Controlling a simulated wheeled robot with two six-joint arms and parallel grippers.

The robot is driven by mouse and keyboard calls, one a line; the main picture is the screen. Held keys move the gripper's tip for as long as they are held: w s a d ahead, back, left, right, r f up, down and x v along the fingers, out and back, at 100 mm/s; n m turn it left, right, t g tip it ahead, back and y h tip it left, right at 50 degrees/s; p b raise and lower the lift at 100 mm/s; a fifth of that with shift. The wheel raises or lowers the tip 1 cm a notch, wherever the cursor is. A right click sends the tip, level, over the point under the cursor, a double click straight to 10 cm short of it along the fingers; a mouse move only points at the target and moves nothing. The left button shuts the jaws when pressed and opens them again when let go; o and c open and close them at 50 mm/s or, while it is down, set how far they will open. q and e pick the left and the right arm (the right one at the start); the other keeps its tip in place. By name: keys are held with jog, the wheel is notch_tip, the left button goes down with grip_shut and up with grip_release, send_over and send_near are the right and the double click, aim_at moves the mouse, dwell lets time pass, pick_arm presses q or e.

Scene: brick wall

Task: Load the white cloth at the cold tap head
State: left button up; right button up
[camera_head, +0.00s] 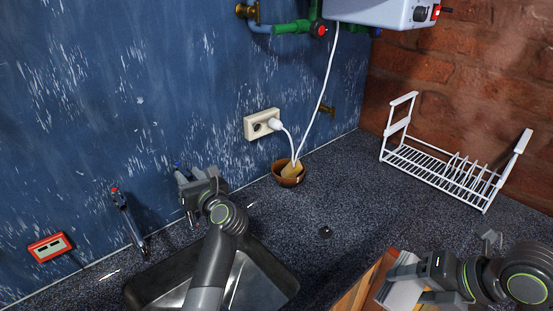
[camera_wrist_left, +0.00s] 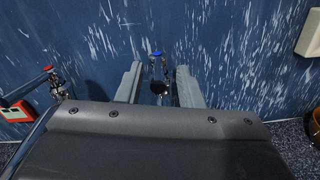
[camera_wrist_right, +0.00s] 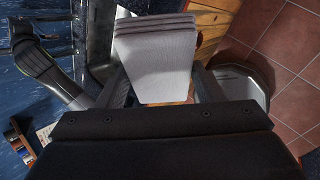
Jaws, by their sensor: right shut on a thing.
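The cold tap head with its blue cap (camera_wrist_left: 156,54) stands against the blue wall, centred in the left wrist view between my fingers. In the head view its blue top (camera_head: 177,165) shows just past my left gripper (camera_head: 188,187), which is open with no visible hold on the tap. A folded white cloth (camera_wrist_right: 155,65) is between the fingers of my right gripper (camera_wrist_right: 158,90), shut on it. In the head view this cloth (camera_head: 401,292) is at the lower right, beside the wooden edge. The red-topped tap (camera_head: 116,192) stands further left.
The steel sink (camera_head: 268,284) lies beneath my left arm. A brown bowl (camera_head: 288,180) with a yellow sponge sits by the white socket (camera_head: 261,124). A white rack (camera_head: 440,172) stands at the right. The counter between bowl and rack is mostly clear. A bin (camera_wrist_right: 242,88) stands on the tiled floor.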

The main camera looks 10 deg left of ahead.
pick_arm(q)
jog(key=shift+w+a, duration=0.1)
jog(key=shift+a, duration=0.05)
pick_arm(e)
jog(key=shift+w, duration=0.1)
pick_arm(q)
grip_shut()
pick_arm(e)
jog(key=shift+r, duration=0.1)
